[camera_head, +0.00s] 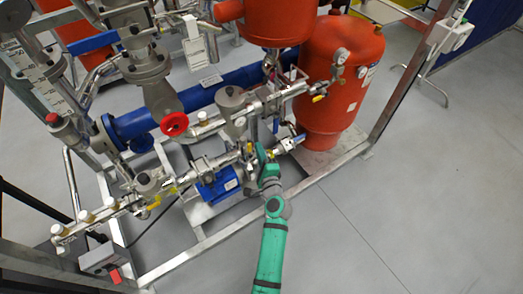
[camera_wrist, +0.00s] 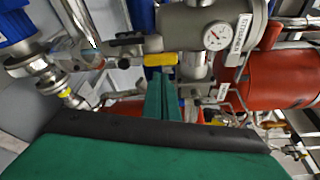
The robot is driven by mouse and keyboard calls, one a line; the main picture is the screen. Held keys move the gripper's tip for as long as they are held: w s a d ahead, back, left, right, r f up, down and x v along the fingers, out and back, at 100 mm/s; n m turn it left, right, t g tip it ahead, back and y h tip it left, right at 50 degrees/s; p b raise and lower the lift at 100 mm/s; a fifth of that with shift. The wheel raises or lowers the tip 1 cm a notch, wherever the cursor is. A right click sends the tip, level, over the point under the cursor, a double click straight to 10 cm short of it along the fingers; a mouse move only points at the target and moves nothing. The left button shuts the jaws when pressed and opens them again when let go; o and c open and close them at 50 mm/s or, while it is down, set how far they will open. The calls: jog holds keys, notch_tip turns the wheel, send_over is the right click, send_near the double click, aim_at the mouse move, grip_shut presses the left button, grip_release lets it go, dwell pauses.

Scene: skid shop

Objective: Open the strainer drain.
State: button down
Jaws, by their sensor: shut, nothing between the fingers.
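My green gripper (camera_head: 261,156) reaches into the pipework at the middle of the skid. In the wrist view, its two fingers (camera_wrist: 160,80) are together, with nothing held between them. A small yellow valve handle (camera_wrist: 160,59) lies crosswise just beyond the fingertips, on grey pipework. I cannot tell whether the fingers touch it. I cannot tell for sure whether this is the strainer drain, as no readable label names it. A grey metal body with a round gauge (camera_wrist: 215,36) and a white tag (camera_wrist: 240,33) is up and right of the handle.
A red tank (camera_head: 338,85) stands right of my gripper. The steel skid frame (camera_head: 215,240) runs below. The grey floor (camera_head: 420,200) at right is clear.

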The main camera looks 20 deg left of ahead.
jog(key=shift+s+a+r, duration=0.3)
jog(key=shift+s+a, duration=0.05)
jog(key=shift+s, duration=0.25)
jog(key=s+d, duration=0.5)
jog(key=d, duration=0.3)
jog(key=shift+s, duration=0.15)
dwell(0.4)
